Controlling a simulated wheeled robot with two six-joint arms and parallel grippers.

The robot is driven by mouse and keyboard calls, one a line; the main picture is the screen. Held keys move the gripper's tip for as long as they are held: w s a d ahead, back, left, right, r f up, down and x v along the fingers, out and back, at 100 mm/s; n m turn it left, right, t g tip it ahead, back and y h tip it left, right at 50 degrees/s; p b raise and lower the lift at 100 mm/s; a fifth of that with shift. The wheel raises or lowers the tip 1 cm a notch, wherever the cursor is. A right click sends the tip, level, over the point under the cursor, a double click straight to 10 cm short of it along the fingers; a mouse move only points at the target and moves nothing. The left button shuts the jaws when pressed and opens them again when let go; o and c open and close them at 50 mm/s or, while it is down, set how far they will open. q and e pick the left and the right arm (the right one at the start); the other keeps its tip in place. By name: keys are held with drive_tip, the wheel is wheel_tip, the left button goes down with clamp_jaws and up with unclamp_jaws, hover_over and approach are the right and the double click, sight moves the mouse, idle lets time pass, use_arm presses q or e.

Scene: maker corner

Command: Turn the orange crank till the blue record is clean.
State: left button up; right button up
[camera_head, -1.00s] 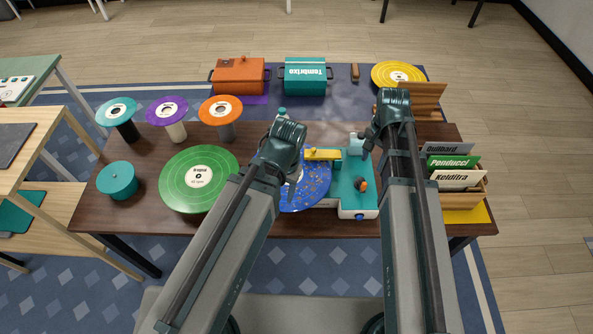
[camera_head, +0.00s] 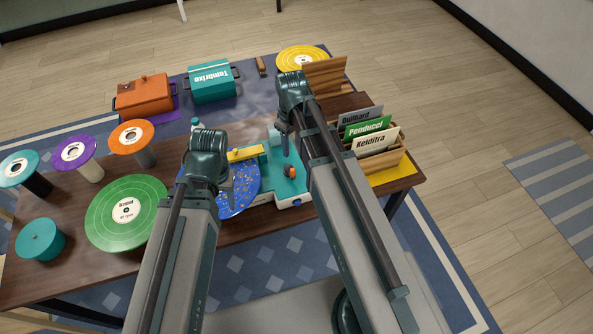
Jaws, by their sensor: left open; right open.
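The blue record (camera_head: 238,191) lies on the cleaning machine near the table's front edge, with light specks over its surface; its left part is hidden by my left arm. A yellow arm (camera_head: 245,154) reaches over it. The teal and white machine body (camera_head: 283,182) sits to its right. The small orange crank (camera_head: 290,171) is on top of that body. My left gripper (camera_head: 228,197) is open above the record, apart from the crank. My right gripper (camera_head: 287,146) is open, pointing down, above and just behind the crank, apart from it as far as I can tell.
A green record (camera_head: 125,212) lies to the left. Teal, purple (camera_head: 75,152) and orange discs stand on pedestals. An orange box (camera_head: 143,93) and a teal box (camera_head: 212,82) stand at the back. A record rack (camera_head: 377,145) stands close to the right of my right arm.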

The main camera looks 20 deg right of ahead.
sight(292, 169)
use_arm(q)
drive_tip(key=shift+s+d, duration=0.1)
drive_tip(key=shift+d, duration=0.2)
use_arm(e)
drive_tip(key=n, duration=0.3)
drive_tip(key=shift+n, duration=0.3)
use_arm(q)
drive_tip(key=shift+f, duration=0.1)
use_arm(e)
drive_tip(key=shift+f, duration=0.1)
wheel_tip(292, 169, down, 14)
drive_tip(key=b, duration=1.4)
use_arm(q)
wheel_tip(292, 169, down, 14)
use_arm(e)
drive_tip(key=shift+r, duration=0.2)
clamp_jaws()
